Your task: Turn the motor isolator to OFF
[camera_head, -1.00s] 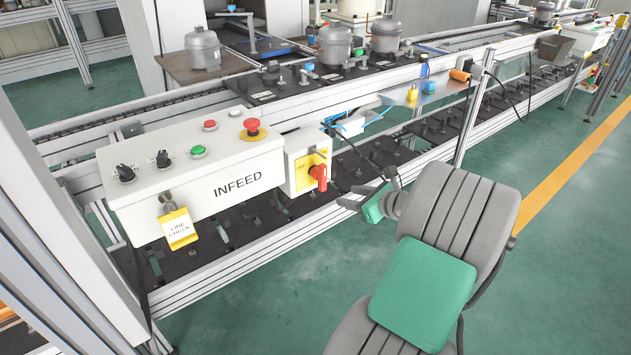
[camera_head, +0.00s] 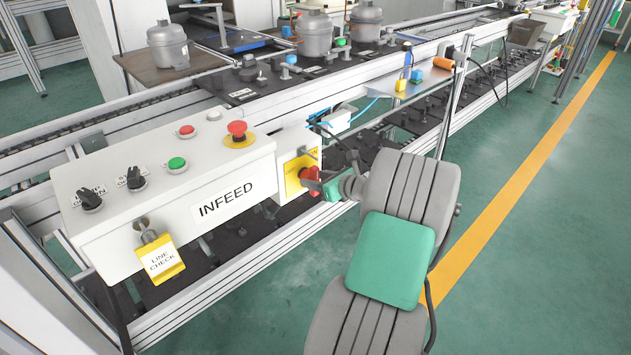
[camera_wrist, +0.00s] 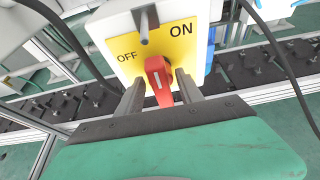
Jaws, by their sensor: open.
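The motor isolator is a red handle (camera_wrist: 159,80) on a yellow plate (camera_wrist: 126,50) marked OFF on the left and ON on the right. In the wrist view the handle's white line runs nearly upright, tilted slightly. My gripper (camera_wrist: 160,88) is open, with one finger on each side of the red handle; I cannot tell whether either finger touches it. In the head view the red handle (camera_head: 311,180) sits on the white box at the right end of the INFEED panel, with my gripper (camera_head: 318,184) right at it and partly hiding it.
The INFEED panel (camera_head: 225,208) carries black selectors, a green button (camera_head: 177,164), a red button (camera_head: 187,131) and a red emergency stop (camera_head: 237,131). A yellow LINE CHECK tag (camera_head: 160,260) hangs in front. A grey post (camera_head: 453,100) stands right of the isolator. The floor in front is clear.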

